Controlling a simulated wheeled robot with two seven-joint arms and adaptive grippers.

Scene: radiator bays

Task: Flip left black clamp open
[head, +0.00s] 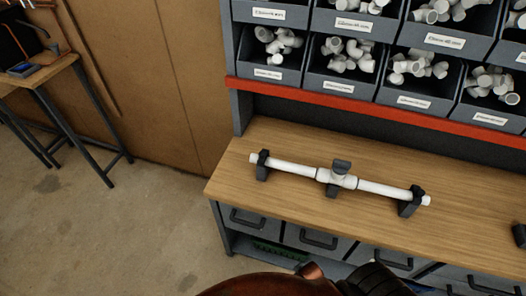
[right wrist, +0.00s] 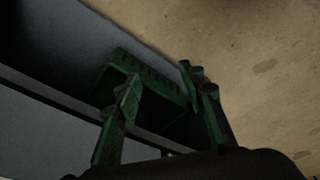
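The left black clamp (head: 262,172) stands on the wooden bench and grips the left end of a white pipe assembly (head: 295,167). Its dark top part lies over the pipe, so it looks closed, though it is small here. The right black clamp (head: 409,207) holds the other end in the same way. A dark grey valve-like handle (head: 341,165) sits on the pipe's middle fitting, above a dark support. My left gripper is not in view.
The bench top (head: 235,180) is clear around the pipe. Grey bins (head: 270,72) of white fittings stand above it behind a red rail (head: 340,101). Below are drawers with handles and a green tray (head: 274,249) on a low shelf. A side table (head: 45,76) stands at left.

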